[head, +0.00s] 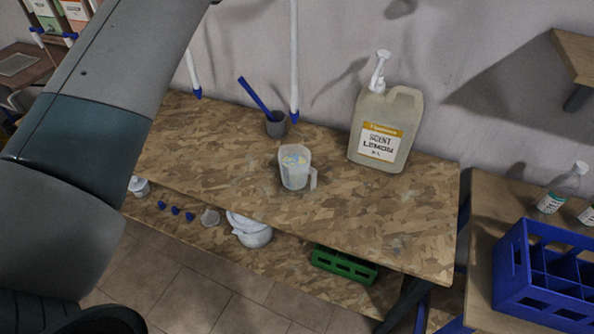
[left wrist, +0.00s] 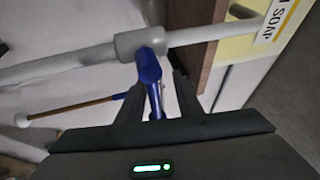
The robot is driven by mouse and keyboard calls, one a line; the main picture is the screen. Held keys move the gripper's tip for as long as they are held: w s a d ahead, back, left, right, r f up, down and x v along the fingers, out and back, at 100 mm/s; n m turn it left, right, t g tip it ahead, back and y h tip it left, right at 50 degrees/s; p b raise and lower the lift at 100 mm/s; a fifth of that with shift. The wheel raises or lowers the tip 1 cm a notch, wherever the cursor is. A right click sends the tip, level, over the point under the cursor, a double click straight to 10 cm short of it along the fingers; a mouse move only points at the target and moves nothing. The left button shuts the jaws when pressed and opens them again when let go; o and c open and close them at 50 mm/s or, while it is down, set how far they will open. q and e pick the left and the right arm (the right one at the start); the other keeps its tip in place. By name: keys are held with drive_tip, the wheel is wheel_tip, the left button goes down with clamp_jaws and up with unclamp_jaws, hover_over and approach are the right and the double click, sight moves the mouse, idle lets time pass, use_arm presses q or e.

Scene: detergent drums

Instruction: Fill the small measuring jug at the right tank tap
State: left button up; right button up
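A small translucent jug (head: 294,168) with a handle stands upright on the wooden bench in the head view. Pale yellow and bluish patches show in its mouth; I cannot tell its contents. In the left wrist view a grey pipe with a fitting carries a blue tap part (left wrist: 150,75). My left gripper (left wrist: 157,105) has its dark fingers apart, with the blue part between them; I cannot tell if they touch it. No jug is in this gripper. In the head view my left arm crosses the left side, its gripper out of frame. My right gripper is not in view.
White pipes with blue tips (head: 294,70) hang above the bench (head: 400,225). A blue crate (head: 545,280) is at right. The bench front is clear.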

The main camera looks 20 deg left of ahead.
use_arm(q)
drive_tip(key=o, duration=0.4)
drive_tip(key=shift+s+f, duration=0.1)
drive_tip(key=shift+s, duration=0.05)
drive_tip(key=shift+b+v, duration=1.45)
drive_tip(key=shift+v, duration=0.6)
drive_tip(key=shift+a, duration=0.1)
